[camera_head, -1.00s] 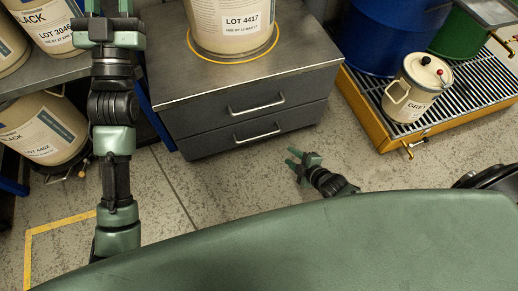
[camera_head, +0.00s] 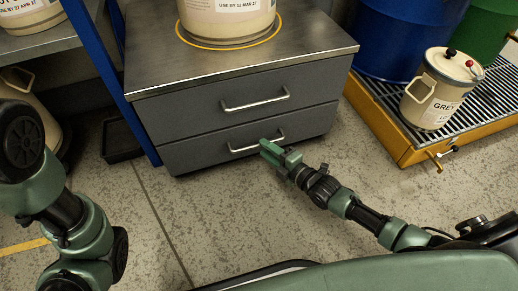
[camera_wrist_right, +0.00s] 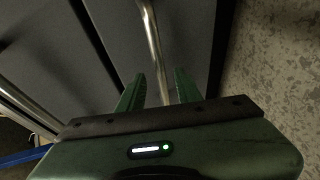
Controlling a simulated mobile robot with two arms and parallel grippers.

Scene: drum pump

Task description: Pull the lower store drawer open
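The lower store drawer (camera_head: 200,154) is the bottom grey front of the cabinet and looks closed. Its bar handle (camera_head: 243,149) is silver and horizontal. My right gripper (camera_head: 272,150) is at the right part of this handle. In the right wrist view the lower handle (camera_wrist_right: 152,38) runs between the two green fingertips of my right gripper (camera_wrist_right: 157,82). The fingers stand apart with gaps beside the bar, so the gripper is open around it. Contact cannot be told. My left arm shows at the left edge of the head view, but its gripper is out of view.
The upper drawer (camera_head: 185,108) is closed, with its own handle (camera_head: 255,100). A cream drum (camera_head: 228,22) stands on the cabinet top (camera_head: 150,68). A yellow-edged grate platform (camera_head: 390,138) with a cream can (camera_head: 438,90) stands at right. A blue post (camera_head: 98,55) stands left of the cabinet.

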